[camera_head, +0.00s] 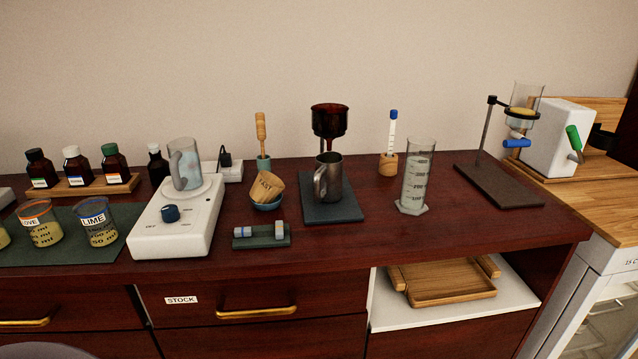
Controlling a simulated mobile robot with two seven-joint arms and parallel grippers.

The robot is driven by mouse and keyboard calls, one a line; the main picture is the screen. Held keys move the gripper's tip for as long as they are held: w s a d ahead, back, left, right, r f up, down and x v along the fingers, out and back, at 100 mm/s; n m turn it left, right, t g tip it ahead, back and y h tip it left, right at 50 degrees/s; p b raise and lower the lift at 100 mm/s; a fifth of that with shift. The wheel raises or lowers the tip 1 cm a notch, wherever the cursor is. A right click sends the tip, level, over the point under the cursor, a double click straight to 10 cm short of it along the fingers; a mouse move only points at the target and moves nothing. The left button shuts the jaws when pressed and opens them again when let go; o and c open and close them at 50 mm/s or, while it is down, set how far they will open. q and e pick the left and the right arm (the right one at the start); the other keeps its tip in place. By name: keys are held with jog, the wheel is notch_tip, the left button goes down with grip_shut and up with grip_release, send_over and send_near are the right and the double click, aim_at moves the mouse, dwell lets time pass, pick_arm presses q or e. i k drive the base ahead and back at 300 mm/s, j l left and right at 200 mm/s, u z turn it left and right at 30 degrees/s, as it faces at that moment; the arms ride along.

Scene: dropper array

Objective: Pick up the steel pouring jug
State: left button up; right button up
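The steel pouring jug (331,178) stands upright on a dark square mat (347,209) near the middle of the table. Its handle faces left and towards me. A dark brown funnel-shaped vessel (329,119) is just behind and above the jug, and the jug hides part of what is below it. Neither of my grippers shows in the head view.
Left of the jug are a tilted wooden cup (267,187) in a blue bowl and a white stirrer (176,228) with a glass jug (185,165). Right of it are a measuring cylinder (416,172) and a thermometer-like stick in a wooden holder (388,164). The table front before the mat is clear.

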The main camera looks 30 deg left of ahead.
aim_at(328, 181)
jog(key=i+j+u, duration=0.1)
jog(key=i+u, duration=0.15)
jog(key=u, duration=0.15)
jog(key=i+u, duration=0.2)
jog(key=u, duration=0.15)
